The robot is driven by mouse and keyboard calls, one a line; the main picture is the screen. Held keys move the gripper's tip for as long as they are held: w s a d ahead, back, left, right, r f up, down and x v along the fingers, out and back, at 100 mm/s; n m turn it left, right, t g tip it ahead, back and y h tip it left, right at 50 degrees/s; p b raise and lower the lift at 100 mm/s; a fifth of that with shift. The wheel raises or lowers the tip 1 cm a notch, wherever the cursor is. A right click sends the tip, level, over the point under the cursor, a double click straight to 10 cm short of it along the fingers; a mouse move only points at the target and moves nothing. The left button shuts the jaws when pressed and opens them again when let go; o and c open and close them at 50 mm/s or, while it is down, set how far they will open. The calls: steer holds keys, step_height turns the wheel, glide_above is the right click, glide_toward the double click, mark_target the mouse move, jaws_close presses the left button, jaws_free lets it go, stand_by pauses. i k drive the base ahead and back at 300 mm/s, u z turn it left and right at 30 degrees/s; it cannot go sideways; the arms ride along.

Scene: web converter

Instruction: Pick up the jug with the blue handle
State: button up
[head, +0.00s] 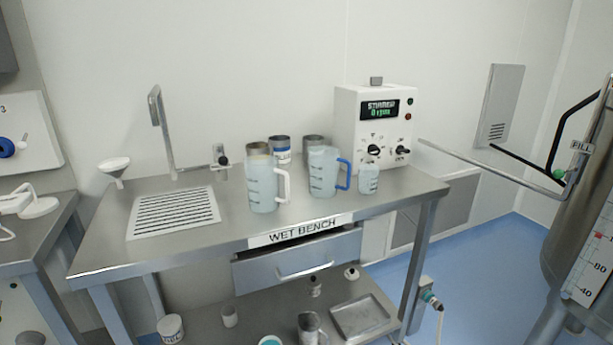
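The jug with the blue handle (323,174) stands upright on the steel wet bench, right of its middle. It is pale, translucent and marked with a scale, and its blue handle (345,174) points to the right. A similar jug with a white handle (262,185) stands to its left, a small gap apart. A small translucent bottle or beaker (369,180) stands close to the right of the blue handle. My gripper is not in view.
Metal cans (279,147) stand behind the jugs. A white stirrer box (374,125) stands at the back right of the wet bench (110,250). A drain grate (174,212) and tap are on the left. A steel tank (590,200) with a pipe stands at far right.

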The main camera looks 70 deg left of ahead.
mark_target(324, 161)
steer(key=u, duration=0.35)
steer(key=i, duration=0.3)
steer(key=u, duration=4.15)
steer(key=i, duration=0.95)
steer(key=z, duration=2.35)
